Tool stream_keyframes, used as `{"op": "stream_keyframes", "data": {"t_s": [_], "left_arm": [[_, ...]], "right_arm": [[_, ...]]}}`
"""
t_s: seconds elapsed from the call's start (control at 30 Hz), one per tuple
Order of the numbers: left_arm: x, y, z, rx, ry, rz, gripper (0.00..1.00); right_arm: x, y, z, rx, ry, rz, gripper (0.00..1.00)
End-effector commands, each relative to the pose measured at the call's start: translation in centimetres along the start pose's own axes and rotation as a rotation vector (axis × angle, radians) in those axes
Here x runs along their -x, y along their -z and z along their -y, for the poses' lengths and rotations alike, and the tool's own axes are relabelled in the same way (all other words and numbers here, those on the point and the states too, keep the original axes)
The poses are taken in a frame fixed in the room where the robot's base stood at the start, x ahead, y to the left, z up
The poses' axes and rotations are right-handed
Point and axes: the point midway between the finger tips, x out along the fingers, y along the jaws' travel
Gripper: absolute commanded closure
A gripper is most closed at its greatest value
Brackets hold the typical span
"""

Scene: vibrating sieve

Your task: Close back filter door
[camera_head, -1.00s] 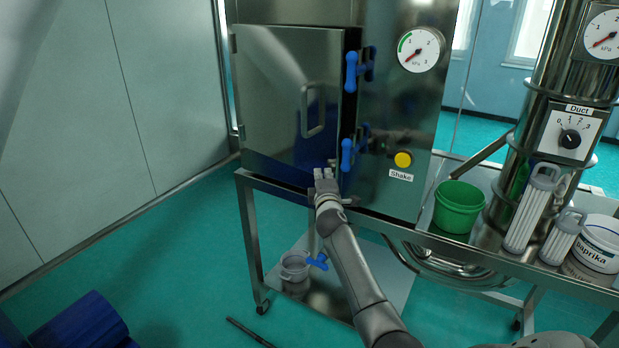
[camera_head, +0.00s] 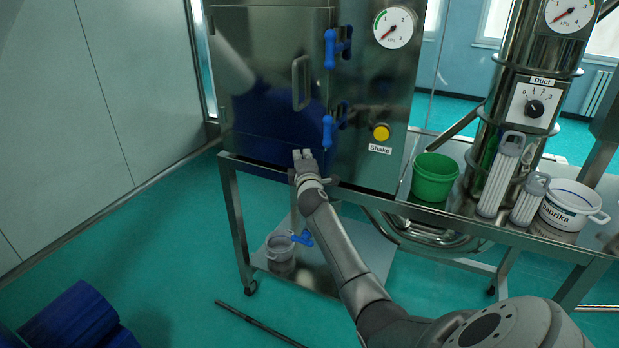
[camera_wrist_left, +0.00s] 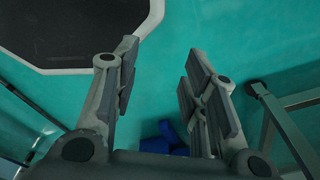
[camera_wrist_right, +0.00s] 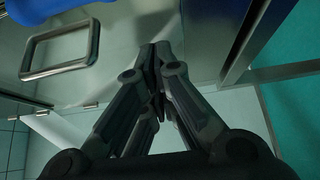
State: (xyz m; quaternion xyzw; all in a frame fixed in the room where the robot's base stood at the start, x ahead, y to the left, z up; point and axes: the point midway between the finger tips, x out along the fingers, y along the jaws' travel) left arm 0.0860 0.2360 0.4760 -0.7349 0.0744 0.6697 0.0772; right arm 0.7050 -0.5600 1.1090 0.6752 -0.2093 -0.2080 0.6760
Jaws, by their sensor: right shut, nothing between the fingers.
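The filter door (camera_head: 265,118) is a shiny metal panel on the cabinet's left part, with a metal loop handle (camera_head: 302,83). It looks about flush with the cabinet front; any thin remaining gap is hard to tell. Two blue latches, an upper one (camera_head: 330,48) and a lower one (camera_head: 328,132), sit along its right edge. My right gripper (camera_head: 303,154) is shut and empty at the door's lower right, below the handle. In the right wrist view its fingertips (camera_wrist_right: 158,52) seem to meet the door face, beside the handle (camera_wrist_right: 60,50). My left gripper (camera_wrist_left: 160,75) is open and empty above the floor.
Right of the door are a yellow Shake button (camera_head: 381,132) and a pressure gauge (camera_head: 395,26). A green bucket (camera_head: 435,178), white filters (camera_head: 500,175) and a paprika pot (camera_head: 570,207) stand on the bench. Blue rolls (camera_head: 75,325) lie on the floor at lower left.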

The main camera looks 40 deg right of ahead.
Motion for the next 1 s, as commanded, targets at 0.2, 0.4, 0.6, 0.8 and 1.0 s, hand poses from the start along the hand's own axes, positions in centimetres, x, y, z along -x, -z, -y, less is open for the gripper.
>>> {"op": "stream_keyframes", "data": {"t_s": [0.2, 0.4, 0.6, 0.8, 1.0], "left_arm": [[0.0, -0.9, 1.9, -0.004, 0.022, 0.013, 0.6], [-0.3, -0.1, -0.1, 0.003, 0.0, 0.002, 0.6], [-0.7, 0.6, -1.3, 0.0, -0.015, -0.01, 0.6], [-1.0, 0.1, 0.0, -0.003, 0.0, -0.004, 0.6], [-1.1, 0.0, 0.3, -0.001, 0.004, -0.002, 0.6]], "right_arm": [[1.9, -0.5, 0.1, 0.003, -0.001, 0.001, 1.0], [4.2, -0.9, 0.1, 0.004, -0.001, 0.0, 1.0], [6.8, -1.5, 0.2, 0.003, 0.0, 0.0, 1.0], [8.8, -1.9, 0.1, 0.002, 0.0, 0.0, 1.0], [9.7, -2.1, 0.0, 0.001, 0.0, 0.001, 1.0]]}}
